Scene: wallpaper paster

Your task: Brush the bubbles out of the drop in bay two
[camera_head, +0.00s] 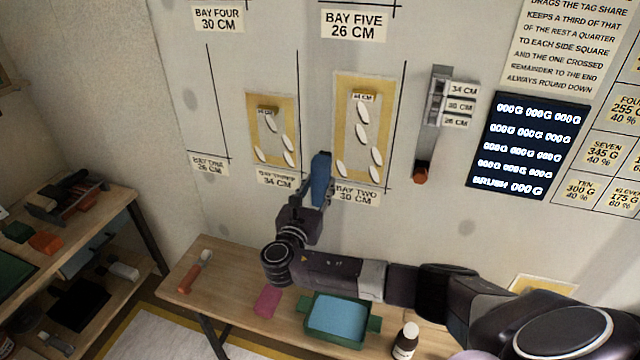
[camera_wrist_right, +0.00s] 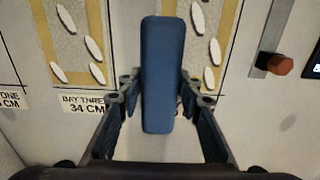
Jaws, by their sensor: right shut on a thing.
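The drop in bay two (camera_head: 345,110) is a yellow-bordered paper panel on the wall above the "BAY TWO 30 CM" label (camera_head: 355,195). Several white oval bubbles (camera_head: 361,132) run down it. My right gripper (camera_head: 312,200) is shut on a blue brush (camera_head: 321,175), held upright at the drop's lower left. In the wrist view the brush (camera_wrist_right: 163,75) stands between the fingers (camera_wrist_right: 165,92) and hides part of the wall and the drop's left edge. The drop's bubbles (camera_wrist_right: 197,18) show to its right. I cannot tell whether the brush touches the wall. My left gripper is out of view.
The bay three drop (camera_head: 258,150), also bubbled, hangs to the left. A metal wall holder with an orange-brown end (camera_head: 421,173) hangs to the right. Below, a wooden bench (camera_head: 205,320) bears a green tray (camera_head: 312,325), pink block (camera_head: 267,300), orange-handled tool (camera_head: 188,281) and bottle (camera_head: 405,342).

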